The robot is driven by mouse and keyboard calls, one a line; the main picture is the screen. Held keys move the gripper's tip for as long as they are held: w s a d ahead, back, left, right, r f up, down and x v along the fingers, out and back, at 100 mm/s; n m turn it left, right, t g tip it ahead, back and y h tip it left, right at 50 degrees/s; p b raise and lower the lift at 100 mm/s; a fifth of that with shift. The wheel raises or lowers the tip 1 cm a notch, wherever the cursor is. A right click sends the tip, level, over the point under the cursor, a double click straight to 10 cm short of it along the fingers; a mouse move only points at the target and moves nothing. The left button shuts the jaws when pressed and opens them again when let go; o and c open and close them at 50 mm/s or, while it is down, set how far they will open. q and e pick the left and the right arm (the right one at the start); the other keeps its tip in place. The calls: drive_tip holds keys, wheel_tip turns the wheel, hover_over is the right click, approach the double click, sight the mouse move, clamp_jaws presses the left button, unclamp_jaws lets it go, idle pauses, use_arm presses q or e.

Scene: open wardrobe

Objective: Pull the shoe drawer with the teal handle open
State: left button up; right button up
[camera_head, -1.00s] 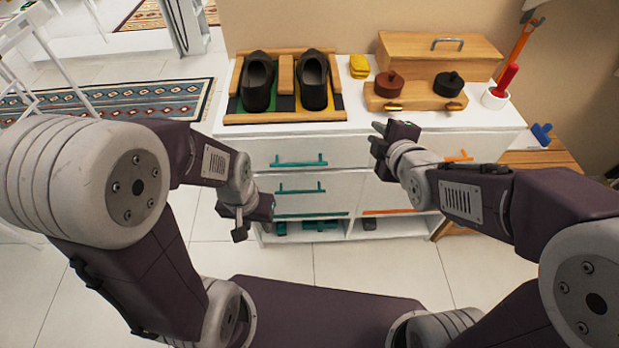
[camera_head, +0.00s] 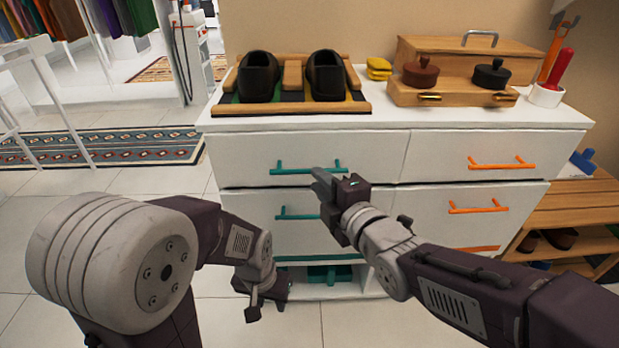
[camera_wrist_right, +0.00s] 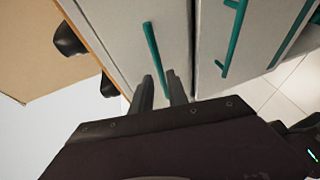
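A white chest of drawers (camera_head: 230,160) has teal handles on its left side. The upper left drawer's teal handle (camera_head: 290,170) is a horizontal bar, and a second teal handle (camera_head: 290,216) is on the drawer below. Both drawers look shut. My right gripper (camera_head: 325,183) is just in front of the upper handle's right part. In the right wrist view its two fingers (camera_wrist_right: 162,92) are apart, with the lower end of a teal bar (camera_wrist_right: 152,45) appearing between them; contact cannot be told. My left gripper (camera_head: 264,303) hangs low before the chest, away from the handles; its opening is unclear.
Orange-handled drawers (camera_head: 502,164) are on the right. A wooden shoe bench (camera_head: 565,195) stands at the right; open floor lies left.

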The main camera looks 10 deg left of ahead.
drive_tip(key=b+x, duration=0.1)
drive_tip(key=x, duration=0.5)
drive_tip(key=shift+s, duration=0.1)
clamp_jaws()
drive_tip(key=shift+d, duration=0.1)
idle(1.0)
